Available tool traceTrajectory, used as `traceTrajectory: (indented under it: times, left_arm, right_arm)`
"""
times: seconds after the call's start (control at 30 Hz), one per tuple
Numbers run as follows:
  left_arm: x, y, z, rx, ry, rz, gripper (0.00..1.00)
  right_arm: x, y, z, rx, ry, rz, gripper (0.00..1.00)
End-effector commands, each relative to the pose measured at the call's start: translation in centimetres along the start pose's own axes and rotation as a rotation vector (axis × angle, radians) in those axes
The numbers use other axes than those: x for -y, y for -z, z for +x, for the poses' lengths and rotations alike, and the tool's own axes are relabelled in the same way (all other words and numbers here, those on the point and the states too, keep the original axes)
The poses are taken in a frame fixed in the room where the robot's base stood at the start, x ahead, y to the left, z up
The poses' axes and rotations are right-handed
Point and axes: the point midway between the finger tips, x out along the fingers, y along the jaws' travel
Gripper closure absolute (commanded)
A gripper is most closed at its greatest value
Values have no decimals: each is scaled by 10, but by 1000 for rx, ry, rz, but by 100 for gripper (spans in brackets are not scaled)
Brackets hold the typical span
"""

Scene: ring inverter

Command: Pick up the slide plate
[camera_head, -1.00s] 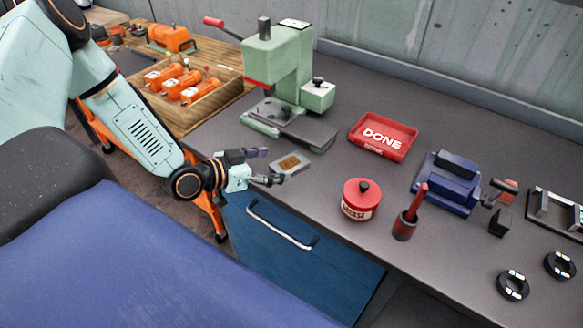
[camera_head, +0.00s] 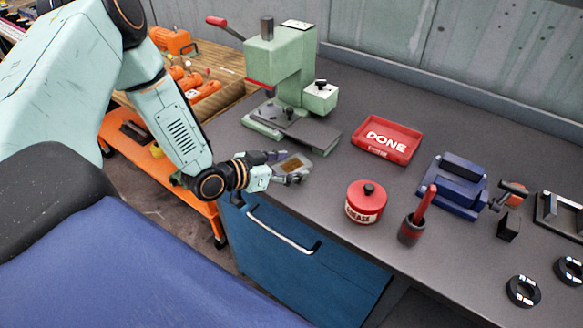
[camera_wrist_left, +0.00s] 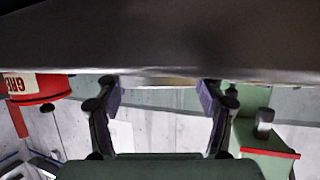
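The slide plate appears to be the small grey plate with a brown patch (camera_head: 296,163), lying flat at the front edge of the workbench below the green press. My left gripper (camera_head: 284,168) is at this plate, with one finger on its far side and the other on its near side. In the left wrist view the two fingers (camera_wrist_left: 161,96) stand wide apart, with a thin tan edge between their tips. Whether the fingers touch the plate cannot be told. My right gripper is in neither view.
The green press (camera_head: 285,70) stands behind the plate. A blue drawer front (camera_head: 290,265) is below the edge.

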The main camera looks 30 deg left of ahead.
Motion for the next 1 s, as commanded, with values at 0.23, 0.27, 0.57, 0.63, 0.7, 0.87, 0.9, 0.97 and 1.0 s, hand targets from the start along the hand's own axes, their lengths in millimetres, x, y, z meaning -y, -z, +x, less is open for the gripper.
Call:
traceTrajectory:
  times: [0.23,0.27,0.57,0.63,0.7,0.87,0.9,0.97,1.0]
  left_arm:
    - [0,0,0,0,0,0,55]
    - [0,0,0,0,0,0,58]
    - [0,0,0,-1,0,0,83]
    - [0,0,0,-1,0,0,89]
    - [0,0,0,-1,0,0,95]
    - [0,2,0,-5,0,1,100]
    - [0,2,0,-5,0,1,100]
    - [0,2,0,-5,0,1,100]
    - [0,2,0,-5,1,1,100]
  right_arm:
    - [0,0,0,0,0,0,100]
    - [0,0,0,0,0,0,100]
    - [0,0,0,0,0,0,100]
    - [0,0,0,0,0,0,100]
    - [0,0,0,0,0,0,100]
    - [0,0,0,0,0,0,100]
    - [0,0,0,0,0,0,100]
    - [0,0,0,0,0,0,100]
    - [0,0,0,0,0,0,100]
